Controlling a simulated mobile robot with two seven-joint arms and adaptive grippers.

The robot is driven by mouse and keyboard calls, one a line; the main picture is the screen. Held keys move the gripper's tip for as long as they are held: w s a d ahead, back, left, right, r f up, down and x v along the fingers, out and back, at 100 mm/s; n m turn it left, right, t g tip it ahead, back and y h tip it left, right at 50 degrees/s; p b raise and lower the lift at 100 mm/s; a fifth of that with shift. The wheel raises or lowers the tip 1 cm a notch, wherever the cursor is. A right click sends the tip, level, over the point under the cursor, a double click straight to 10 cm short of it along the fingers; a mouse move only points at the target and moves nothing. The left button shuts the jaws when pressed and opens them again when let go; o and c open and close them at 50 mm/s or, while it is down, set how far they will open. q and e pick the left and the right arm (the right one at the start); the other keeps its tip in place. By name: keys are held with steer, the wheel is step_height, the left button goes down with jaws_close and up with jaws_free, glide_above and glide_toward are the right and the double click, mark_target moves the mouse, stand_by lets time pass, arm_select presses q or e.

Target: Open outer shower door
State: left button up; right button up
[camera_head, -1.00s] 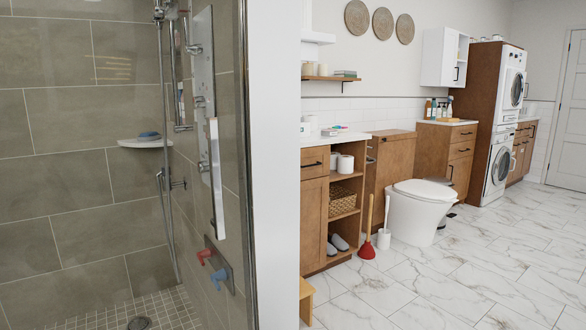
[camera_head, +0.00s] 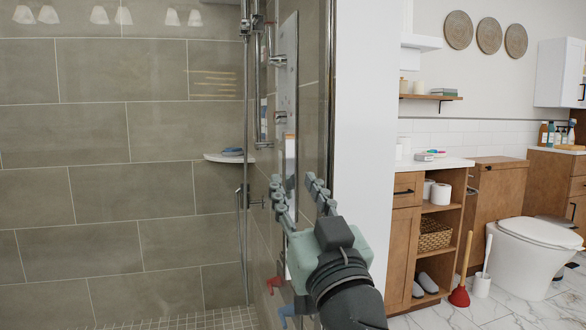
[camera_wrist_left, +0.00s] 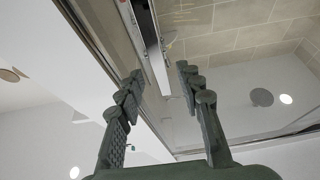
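The shower's glass door (camera_head: 312,120) appears closed, beside the white wall end in the head view. Its long, pale vertical handle (camera_head: 291,155) is partly covered by my left gripper (camera_head: 295,185). In the left wrist view the handle (camera_wrist_left: 153,45) runs down between the two spread fingers of my left gripper (camera_wrist_left: 158,78). The gripper is open, with a gap visible on both sides of the bar. I cannot tell how far the fingertips reach past the bar. My right gripper is not in view.
The white wall end (camera_head: 365,120) stands just right of the door. Further right are a wooden cabinet (camera_head: 402,235), a red plunger (camera_head: 459,297) and a toilet (camera_head: 530,250). Behind the glass are a corner shelf (camera_head: 225,158) and red and blue taps.

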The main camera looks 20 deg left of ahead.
mark_target(290, 175)
arm_select(q)
steer(key=p+x, duration=0.1)
steer(key=x, duration=0.4)
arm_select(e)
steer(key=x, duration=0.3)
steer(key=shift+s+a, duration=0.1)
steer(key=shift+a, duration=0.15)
arm_select(q)
steer(key=shift+f, duration=0.1)
jaws_close()
